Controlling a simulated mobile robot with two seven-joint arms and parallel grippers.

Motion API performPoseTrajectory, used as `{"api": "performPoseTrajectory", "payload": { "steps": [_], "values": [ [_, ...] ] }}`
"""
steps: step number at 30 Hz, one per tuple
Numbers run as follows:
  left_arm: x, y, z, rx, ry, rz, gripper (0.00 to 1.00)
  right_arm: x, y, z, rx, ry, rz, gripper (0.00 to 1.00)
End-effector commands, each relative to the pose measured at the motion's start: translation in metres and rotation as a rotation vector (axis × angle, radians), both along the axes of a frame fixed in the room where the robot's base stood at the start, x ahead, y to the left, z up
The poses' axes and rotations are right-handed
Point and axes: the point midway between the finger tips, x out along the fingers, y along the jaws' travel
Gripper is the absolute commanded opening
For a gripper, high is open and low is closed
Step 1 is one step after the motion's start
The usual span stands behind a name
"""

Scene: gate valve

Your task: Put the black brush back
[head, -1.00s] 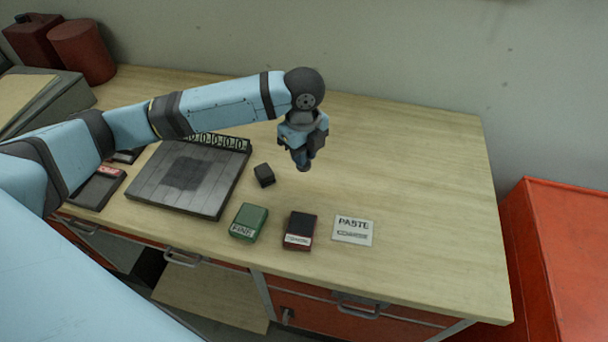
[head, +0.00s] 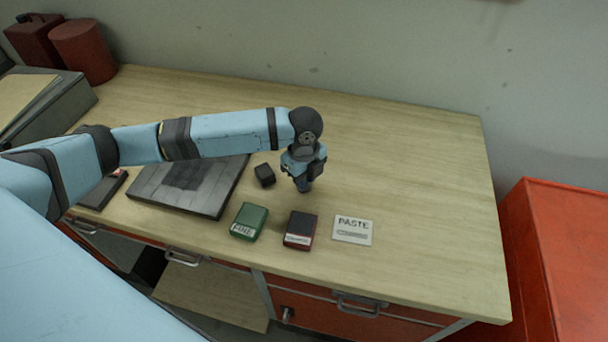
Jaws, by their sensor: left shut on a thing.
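My left gripper (head: 303,184) points down over the middle of the table, just right of a small black block (head: 264,175). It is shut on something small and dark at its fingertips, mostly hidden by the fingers. I cannot make out its shape, and no black brush shows clearly elsewhere. A white card marked PASTE (head: 352,230) lies flat to the front right of the gripper. My right gripper is not in view.
A green box marked FINE (head: 248,221) and a dark red box (head: 300,230) stand near the front edge. A grey slab (head: 190,184) lies at left, partly under my arm. The wooden table (head: 420,170) is clear at right. An orange cabinet (head: 565,260) stands beyond its right edge.

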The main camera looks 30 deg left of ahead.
Motion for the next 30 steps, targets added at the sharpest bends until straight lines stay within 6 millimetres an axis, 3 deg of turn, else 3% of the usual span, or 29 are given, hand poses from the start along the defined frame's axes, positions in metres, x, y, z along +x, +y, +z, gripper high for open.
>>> {"api": "performPoseTrajectory", "payload": {
  "steps": [1, 4, 14, 17, 30],
  "values": [
    [0.0, 0.0, -0.001, 0.0, 0.0, 0.0, 0.25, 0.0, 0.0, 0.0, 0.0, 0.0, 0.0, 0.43],
    [0.0, 0.0, -0.001, 0.0, 0.0, 0.0, 0.46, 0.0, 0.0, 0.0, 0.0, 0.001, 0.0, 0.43],
    [0.0, 0.0, 0.002, 0.0, 0.0, 0.0, 0.46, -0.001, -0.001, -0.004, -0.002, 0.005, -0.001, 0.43],
    [0.001, 0.0, 0.014, -0.001, -0.003, -0.001, 0.46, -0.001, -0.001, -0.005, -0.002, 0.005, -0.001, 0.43],
    [0.0, 0.0, 0.102, -0.001, -0.002, -0.001, 0.46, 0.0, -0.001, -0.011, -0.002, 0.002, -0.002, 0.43]
  ]
}}
